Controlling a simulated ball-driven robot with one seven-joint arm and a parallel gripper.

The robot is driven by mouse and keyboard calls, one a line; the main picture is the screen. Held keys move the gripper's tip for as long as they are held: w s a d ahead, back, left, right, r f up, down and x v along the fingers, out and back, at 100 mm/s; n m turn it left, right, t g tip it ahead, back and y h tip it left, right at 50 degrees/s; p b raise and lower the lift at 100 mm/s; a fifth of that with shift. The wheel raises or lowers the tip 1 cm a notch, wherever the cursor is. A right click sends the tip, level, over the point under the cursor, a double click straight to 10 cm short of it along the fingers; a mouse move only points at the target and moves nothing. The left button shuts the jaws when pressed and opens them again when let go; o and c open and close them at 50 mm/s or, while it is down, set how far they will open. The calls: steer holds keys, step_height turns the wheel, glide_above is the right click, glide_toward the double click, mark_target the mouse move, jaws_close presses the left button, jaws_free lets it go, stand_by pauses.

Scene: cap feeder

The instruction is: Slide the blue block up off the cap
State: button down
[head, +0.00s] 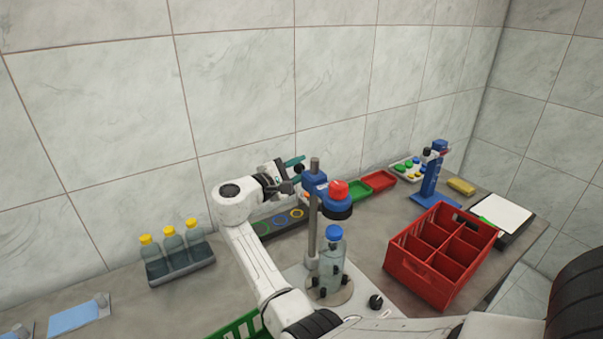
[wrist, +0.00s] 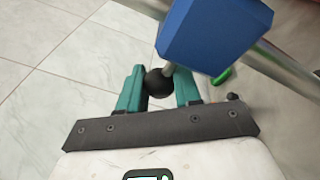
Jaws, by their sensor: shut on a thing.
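The blue block (head: 314,183) sits on an upright grey post (head: 313,235), with a red knob (head: 338,189) and a dark round head on its right part. A clear bottle (head: 330,265) stands upright below with a blue cap (head: 333,233) on it; the dark head shows just above the cap, with a narrow gap between them in the picture. My gripper (head: 296,170) is left of the block. In the wrist view its teal fingers are shut on a black ball knob (wrist: 158,82), whose short rod runs to the blue block (wrist: 210,35).
A red divided crate (head: 415,282) stands right of the bottle. Several yellow-capped bottles (head: 172,240) stand in a grey rack at left. Green (head: 355,188) and red (head: 378,181) trays and a blue stand (head: 430,185) are behind. A green crate (head: 238,326) is at the front.

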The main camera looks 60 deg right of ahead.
steer(key=c, duration=1.1)
jaws_free()
steer(key=shift+f, duration=0.1)
steer(key=shift+a, duration=0.1)
steer(key=b+v, duration=0.2)
steer(key=v, duration=0.8)
steer(key=shift+a+b, duration=0.25)
steer(key=shift+b, duration=0.1)
steer(key=shift+w, duration=0.15)
